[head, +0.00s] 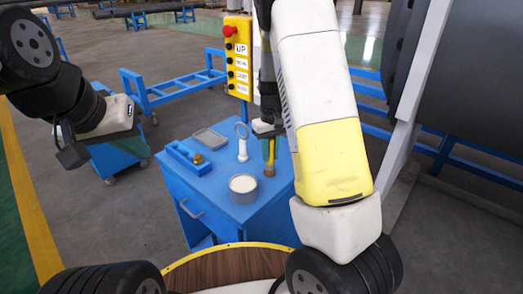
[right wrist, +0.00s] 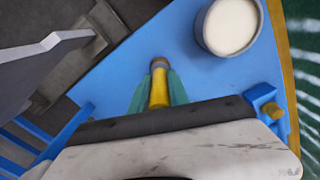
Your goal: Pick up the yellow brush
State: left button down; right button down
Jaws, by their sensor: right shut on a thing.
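The yellow brush (head: 270,160) is at the right part of the blue cart's top in the head view, upright with its brownish end down. My right gripper (head: 268,131) is above it, shut on its upper part. In the right wrist view the yellow brush (right wrist: 159,88) sits between the teal fingers of my right gripper (right wrist: 158,95), its brown end pointing away from the camera. I cannot tell whether that end touches the cart top. My left gripper (head: 70,146) is well off to the left, away from the cart; its finger opening is unclear.
The blue cart (head: 225,212) also carries a can of white stuff (head: 243,187), a magnifier (head: 242,142), a grey tray (head: 210,139) and a blue tool (head: 186,155) with a yellow knob. A yellow button box (head: 238,60) hangs behind. A grey post (head: 415,95) stands at right.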

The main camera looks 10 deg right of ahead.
aim_at(272, 140)
jog(key=shift+r, duration=0.5)
jog(key=r, duration=0.2)
jog(key=shift+s+r, duration=0.3)
jog(key=shift+r, duration=0.1)
jog(key=s+d+r, duration=0.1)
jog(key=s+d, duration=0.3)
jog(key=s, duration=1)
jog(key=shift+s+d, duration=0.15)
jog(key=shift+s, duration=0.25)
jog(key=shift+r, duration=0.1)
dwell(0.7)
